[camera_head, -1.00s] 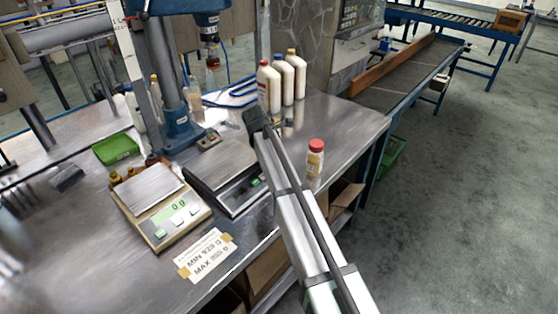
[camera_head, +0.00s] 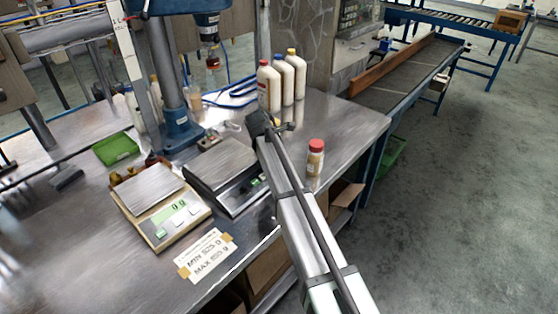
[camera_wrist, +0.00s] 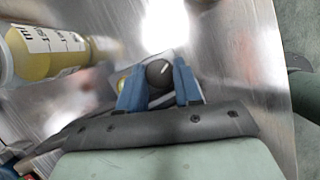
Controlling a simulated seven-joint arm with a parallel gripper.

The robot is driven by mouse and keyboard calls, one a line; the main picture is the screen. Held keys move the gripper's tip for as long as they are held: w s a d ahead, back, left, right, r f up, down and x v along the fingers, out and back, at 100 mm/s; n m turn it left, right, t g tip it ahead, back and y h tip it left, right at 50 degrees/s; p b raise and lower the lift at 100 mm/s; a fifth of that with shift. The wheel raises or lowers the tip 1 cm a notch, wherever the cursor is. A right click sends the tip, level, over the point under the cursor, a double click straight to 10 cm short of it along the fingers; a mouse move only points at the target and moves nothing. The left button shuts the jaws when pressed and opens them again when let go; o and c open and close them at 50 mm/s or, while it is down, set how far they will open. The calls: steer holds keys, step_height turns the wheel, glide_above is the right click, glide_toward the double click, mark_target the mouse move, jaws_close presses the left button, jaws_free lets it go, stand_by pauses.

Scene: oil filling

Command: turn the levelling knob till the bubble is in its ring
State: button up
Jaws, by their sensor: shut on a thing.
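In the wrist view, my gripper (camera_wrist: 159,74) has its two blue fingers on either side of a round black knob (camera_wrist: 158,69) with a white line on its top. The fingers are shut on the knob. A yellowish round spot (camera_wrist: 121,85) shows just left of the left finger, mostly hidden; it may be the bubble level, and I cannot tell where the bubble lies. In the head view, my gripper's end (camera_head: 262,124) is over the bench behind the scales, and my arm hides the knob.
A cream scale (camera_head: 160,205) and a dark scale (camera_head: 222,165) stand left of my arm. A red-capped bottle (camera_head: 315,158) stands close to its right. White bottles (camera_head: 283,80) stand behind. A drill-like column (camera_head: 165,75) and green tray (camera_head: 115,148) are farther left.

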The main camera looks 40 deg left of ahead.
steer(key=shift+c, duration=1.3)
steer(key=shift+a+m+h, duration=0.1)
steer(key=shift+m+h, duration=0.2)
steer(key=shift+m, duration=1.2)
steer(key=o, duration=1)
steer(key=shift+o, duration=0.2)
